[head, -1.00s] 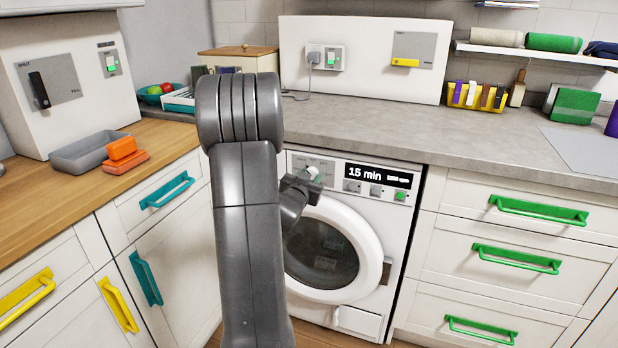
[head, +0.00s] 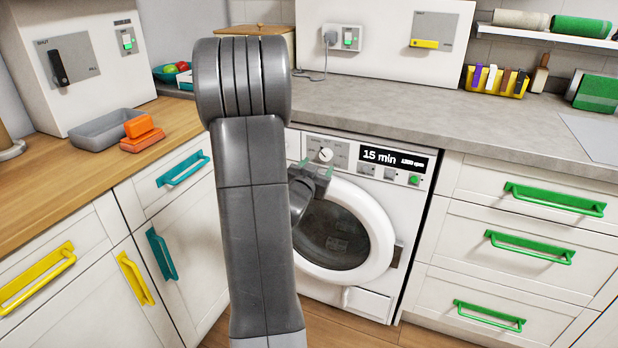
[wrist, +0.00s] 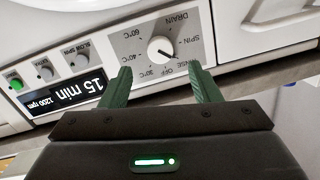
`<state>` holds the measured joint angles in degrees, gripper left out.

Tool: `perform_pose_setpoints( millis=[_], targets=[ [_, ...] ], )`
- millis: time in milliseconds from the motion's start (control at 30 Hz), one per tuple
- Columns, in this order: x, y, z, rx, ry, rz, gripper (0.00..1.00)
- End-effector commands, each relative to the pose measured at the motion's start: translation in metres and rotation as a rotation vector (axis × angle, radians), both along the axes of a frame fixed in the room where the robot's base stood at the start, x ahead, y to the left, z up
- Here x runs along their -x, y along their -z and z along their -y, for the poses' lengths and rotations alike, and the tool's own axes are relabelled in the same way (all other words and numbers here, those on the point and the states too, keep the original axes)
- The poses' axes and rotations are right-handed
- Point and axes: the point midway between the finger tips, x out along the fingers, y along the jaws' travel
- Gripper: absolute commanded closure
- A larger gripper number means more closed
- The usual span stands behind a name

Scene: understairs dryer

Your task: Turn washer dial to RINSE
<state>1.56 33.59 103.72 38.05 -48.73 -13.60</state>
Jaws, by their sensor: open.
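The washer (head: 405,225) stands under the grey counter. Its white round dial (head: 325,155) is on the grey label plate at the top left of its front. In the wrist view, which is upside down, the dial (wrist: 162,49) shows a dark pointer line slanting to the lower right, toward the RINSE label (wrist: 184,63). The right finger partly covers that label. My gripper (head: 318,169) is open and empty, just below and in front of the dial. In the wrist view its green fingers (wrist: 160,72) are spread, with the dial beyond their tips, apart from them.
The display (head: 394,160) reads 15 min, with small knobs and a green button (head: 414,180) below it. The round washer door (head: 340,235) is closed under my gripper. Green-handled drawers (head: 530,250) stand to the right, and cabinets with teal and yellow handles to the left.

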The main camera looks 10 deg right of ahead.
Motion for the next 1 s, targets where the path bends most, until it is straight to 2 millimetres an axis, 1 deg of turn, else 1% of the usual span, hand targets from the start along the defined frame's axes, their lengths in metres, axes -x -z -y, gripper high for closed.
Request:
perform_pose_setpoints(
  millis=[33, 100, 200, 300, 400, 533, 800, 900, 1000],
  targets=[
    [0.011, -0.003, -0.008, 0.000, -0.003, 0.000, 0.44],
    [0.025, -0.004, -0.015, 0.000, -0.003, -0.001, 0.44],
    [0.041, -0.005, -0.024, 0.001, -0.002, 0.000, 0.44],
    [0.053, -0.006, -0.031, 0.000, -0.002, 0.000, 0.44],
    [0.061, -0.006, -0.035, 0.000, -0.001, 0.000, 0.44],
    [0.065, -0.006, -0.037, 0.000, 0.000, 0.000, 0.44],
    [0.065, -0.006, -0.036, 0.000, 0.000, 0.000, 0.44],
    [0.062, -0.006, -0.035, 0.000, 0.001, 0.000, 0.44],
    [0.055, -0.004, -0.030, 0.000, 0.002, 0.000, 0.44]
  ],
)
